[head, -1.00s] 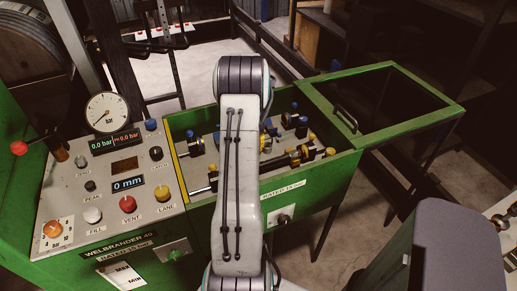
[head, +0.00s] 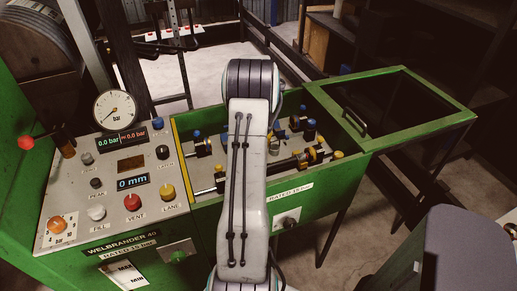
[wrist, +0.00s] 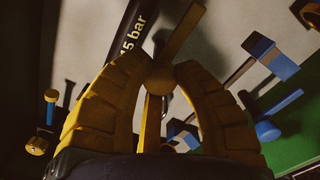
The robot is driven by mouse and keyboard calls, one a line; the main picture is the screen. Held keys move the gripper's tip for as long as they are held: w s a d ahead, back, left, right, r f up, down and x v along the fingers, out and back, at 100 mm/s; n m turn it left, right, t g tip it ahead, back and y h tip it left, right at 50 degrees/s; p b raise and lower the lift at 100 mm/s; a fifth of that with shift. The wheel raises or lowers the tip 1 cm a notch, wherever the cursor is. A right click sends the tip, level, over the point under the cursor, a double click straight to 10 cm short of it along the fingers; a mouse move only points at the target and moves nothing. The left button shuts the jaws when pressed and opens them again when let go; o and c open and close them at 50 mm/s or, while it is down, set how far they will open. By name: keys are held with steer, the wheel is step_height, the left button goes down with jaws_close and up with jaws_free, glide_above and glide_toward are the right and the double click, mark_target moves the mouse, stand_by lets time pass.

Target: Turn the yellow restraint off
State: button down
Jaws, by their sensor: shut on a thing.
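In the wrist view, the yellow restraint (wrist: 183,32) is a dull yellow bar with a round hub. It stands beside a black hose or tube (wrist: 130,38) lettered "15 bar". My gripper (wrist: 160,75) has its two yellow fingers closed around the hub, with the bar reaching out past the fingertips and another part running back between them. In the head view my arm covers the gripper and the part it holds. The green open-topped trough (head: 333,177) there contains a black bar and several blue and yellow fittings.
Blue-ended fittings (wrist: 272,55) lie close to the right of my fingers in the wrist view. A control panel (head: 70,222) with gauge and knobs stands left of the trough. The framed lid (head: 395,100) is swung open to the right. A grey block (head: 455,250) stands at the lower right.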

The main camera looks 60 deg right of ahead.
steer(key=shift+a+f, duration=0.1)
steer(key=shift+f, duration=0.05)
stand_by(0.4)
steer(key=c, duration=0.9)
jaws_free()
step_height(320, 180, up, 12)
stand_by(0.6)
